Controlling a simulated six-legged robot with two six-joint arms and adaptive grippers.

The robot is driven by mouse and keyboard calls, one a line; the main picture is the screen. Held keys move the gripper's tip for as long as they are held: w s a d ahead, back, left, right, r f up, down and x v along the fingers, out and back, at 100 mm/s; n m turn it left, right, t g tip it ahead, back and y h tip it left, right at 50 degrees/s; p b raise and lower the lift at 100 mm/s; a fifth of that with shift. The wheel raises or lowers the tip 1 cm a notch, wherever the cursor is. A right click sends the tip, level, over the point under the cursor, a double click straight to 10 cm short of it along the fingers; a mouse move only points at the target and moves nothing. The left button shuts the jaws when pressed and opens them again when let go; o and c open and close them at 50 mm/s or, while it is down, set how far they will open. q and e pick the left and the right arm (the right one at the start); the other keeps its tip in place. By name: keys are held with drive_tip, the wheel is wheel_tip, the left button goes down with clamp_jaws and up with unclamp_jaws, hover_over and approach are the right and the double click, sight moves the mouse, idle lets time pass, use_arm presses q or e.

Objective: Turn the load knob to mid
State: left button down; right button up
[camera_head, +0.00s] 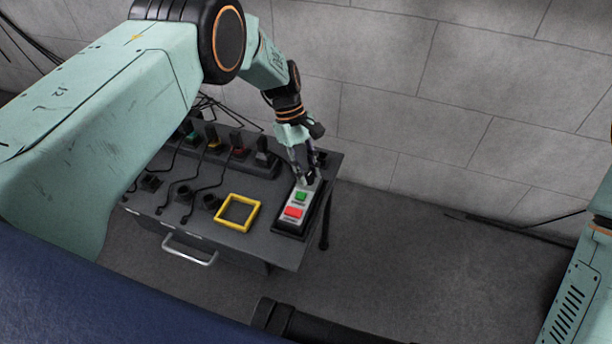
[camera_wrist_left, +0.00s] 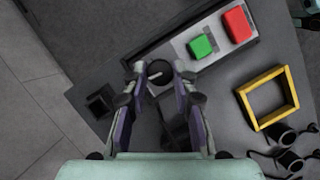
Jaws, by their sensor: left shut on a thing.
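The load knob (camera_wrist_left: 159,74) is a round black knob with a pale pointer line, at the end of a grey control panel (camera_wrist_left: 210,57) in the left wrist view. My left gripper (camera_wrist_left: 158,80) is shut on the knob, with a finger on each side of it. In the head view my left gripper (camera_head: 306,176) reaches down to the far end of the panel (camera_head: 288,222), and the knob is mostly hidden there. The panel also carries a green button (camera_head: 300,196) and a red button (camera_head: 293,212). My right gripper is out of view.
A yellow square frame (camera_head: 238,212) lies on the dark table (camera_head: 268,250) left of the panel.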

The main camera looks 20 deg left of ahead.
use_arm(q)
drive_tip(key=shift+w+d+m+g+b, duration=0.1)
drive_tip(key=shift+m+g+b, duration=0.3)
drive_tip(key=shift+m+b, duration=0.6)
drive_tip(key=shift+m+y, duration=0.3)
drive_tip(key=shift+m, duration=0.1)
drive_tip(key=c, duration=1.1)
unclamp_jaws()
drive_tip(key=shift+o, duration=0.2)
drive_tip(key=v, duration=1.2)
